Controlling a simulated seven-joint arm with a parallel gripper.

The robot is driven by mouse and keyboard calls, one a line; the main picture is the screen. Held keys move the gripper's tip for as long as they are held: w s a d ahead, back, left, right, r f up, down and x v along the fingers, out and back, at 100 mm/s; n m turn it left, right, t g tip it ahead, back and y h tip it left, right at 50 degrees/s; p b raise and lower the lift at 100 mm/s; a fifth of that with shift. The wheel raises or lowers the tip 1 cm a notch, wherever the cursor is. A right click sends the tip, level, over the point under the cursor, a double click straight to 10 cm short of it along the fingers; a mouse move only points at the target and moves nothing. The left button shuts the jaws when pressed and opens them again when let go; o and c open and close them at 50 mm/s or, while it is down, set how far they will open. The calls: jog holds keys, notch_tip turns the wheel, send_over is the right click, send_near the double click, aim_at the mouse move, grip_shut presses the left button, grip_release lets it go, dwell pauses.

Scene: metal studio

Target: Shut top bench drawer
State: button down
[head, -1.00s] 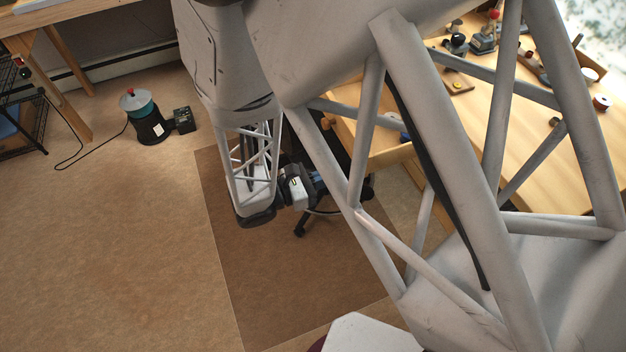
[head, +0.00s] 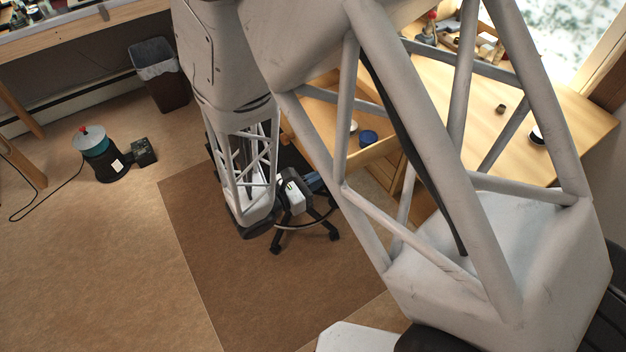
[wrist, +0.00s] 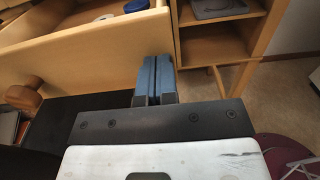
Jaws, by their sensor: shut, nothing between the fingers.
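The wooden bench drawer (wrist: 84,58) stands pulled out in the wrist view, its front panel facing me, with a round wooden knob (wrist: 23,97) at left. In the head view the open drawer (head: 372,155) shows partly behind my arm, with a dark blue round thing (head: 367,138) inside. My gripper (wrist: 156,62) has its blue fingers shut together and empty. The fingertips are in front of the panel near its right end; I cannot tell whether they touch it. In the head view my arm struts hide parts of the drawer.
The bench top (head: 470,120) carries small items. An open wooden shelf unit (wrist: 215,45) stands right of the drawer. A wheeled chair (head: 305,225) is on the brown mat (head: 230,270). A bin (head: 160,80) and a teal-and-black canister (head: 97,155) stand at left on open floor.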

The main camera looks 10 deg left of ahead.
dwell(0.4)
jog(key=x, duration=2.5)
jog(key=shift+w+d, duration=0.5)
jog(key=shift+w, duration=0.1)
jog(key=shift+a, duration=0.1)
jog(key=shift+v, duration=7.3)
